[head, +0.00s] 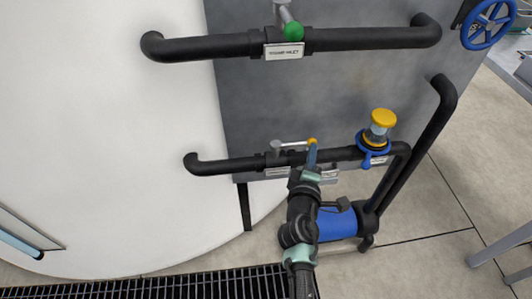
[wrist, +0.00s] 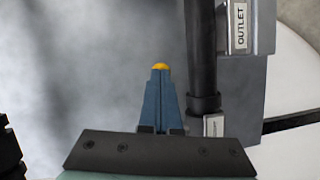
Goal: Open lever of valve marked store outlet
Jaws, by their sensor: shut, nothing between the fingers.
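The lower valve (head: 272,160) sits on the lower black pipe in the head view. Its grey lever (head: 290,145) lies roughly along the pipe and ends at the right in a yellow-orange knob (head: 312,141). The label below it is too small to read there; in the wrist view a label (wrist: 240,25) reads "OUTLET". My gripper (head: 312,152) is shut and empty, its blue fingers just in front of the knob. In the wrist view the knob (wrist: 160,66) shows just past the closed fingertips (wrist: 160,74); I cannot tell whether they touch.
An upper pipe (head: 370,38) carries a valve with a green knob (head: 293,31). A yellow-capped fitting with a blue collar (head: 378,130) stands right of my gripper. A blue pump (head: 337,223) lies below, and a blue handwheel (head: 488,24) is at upper right.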

